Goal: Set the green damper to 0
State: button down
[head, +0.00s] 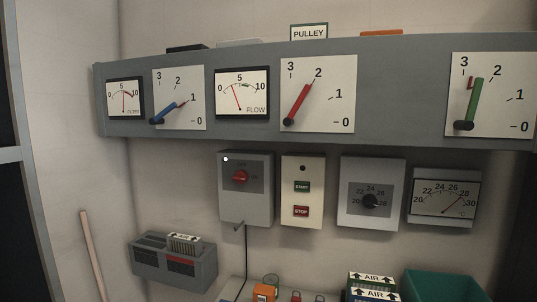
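The green damper (474,103) is a lever on a white square dial plate (502,112) at the right end of the grey panel in the head view. Its dark hub is at the plate's lower left. The lever points steeply up and slightly right, between the 2 and 3 marks. The 0 mark is at the plate's lower right, level with the hub. A small red mark shows beside the lever's upper end. My gripper is not in view, and nothing touches the green lever.
A blue lever (168,114) points near 1 and a red lever (298,104) near 2 on the same panel. Below hang a red-knob switch box (245,188), a START/STOP box (302,192), a thermostat (371,194) and a temperature gauge (444,196). Space before the panel looks clear.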

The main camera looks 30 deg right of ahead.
aim_at(468, 125)
jog(key=z, duration=2.25)
jog(key=k, duration=0.5)
jog(key=z, duration=0.5)
jog(key=i, duration=0.6)
jog(key=u, duration=0.1)
